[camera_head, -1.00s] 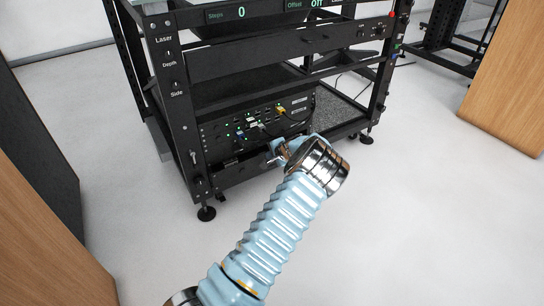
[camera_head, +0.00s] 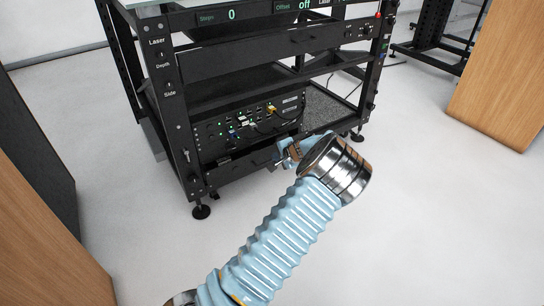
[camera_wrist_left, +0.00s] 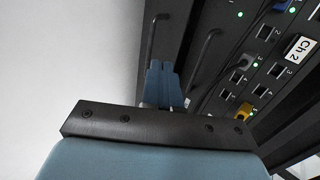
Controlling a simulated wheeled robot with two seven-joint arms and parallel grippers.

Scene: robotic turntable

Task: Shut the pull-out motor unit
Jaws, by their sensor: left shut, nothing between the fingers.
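A black rack holds a unit with ports, green lights and plugged cables (camera_head: 255,125); it also shows in the left wrist view (camera_wrist_left: 262,70). A plain dark drawer front (camera_head: 238,168) sits just below it and seems to stand out a little. No label tells which one is the motor unit. In the left wrist view, one bar handle (camera_wrist_left: 207,50) is on the ported unit's side and another (camera_wrist_left: 152,38) is on the panel to its left. My left gripper (camera_head: 283,155) is shut and empty at the unit's right front; its blue fingertips (camera_wrist_left: 162,72) are between the handles. Contact is unclear. My right gripper is not in view.
The rack frame (camera_head: 168,90) has corner posts on feet, and a speckled shelf (camera_head: 325,108) lies right of the unit. Wooden panels stand at the left (camera_head: 45,235) and right (camera_head: 505,85). The pale floor (camera_head: 420,220) in front is clear.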

